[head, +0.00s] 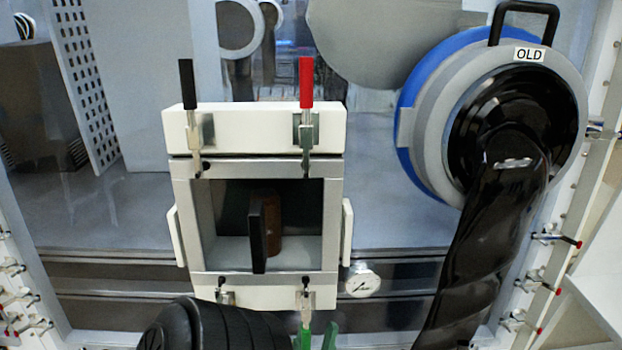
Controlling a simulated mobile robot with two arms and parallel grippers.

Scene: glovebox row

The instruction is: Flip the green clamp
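The green clamp (304,338) is at the bottom right of the white hatch frame (258,118), at the lower edge of the head view. Its metal part is fixed below the opening, and its green handle hangs down, cut off by the picture edge. A second green piece (329,336) shows just to its right; I cannot tell if it belongs to the same clamp. My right gripper is not in view.
A black-handled clamp (187,85) and a red-handled clamp (306,85) stand upright on the frame's top. A black glove (485,240) hangs from the port marked OLD (572,100).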

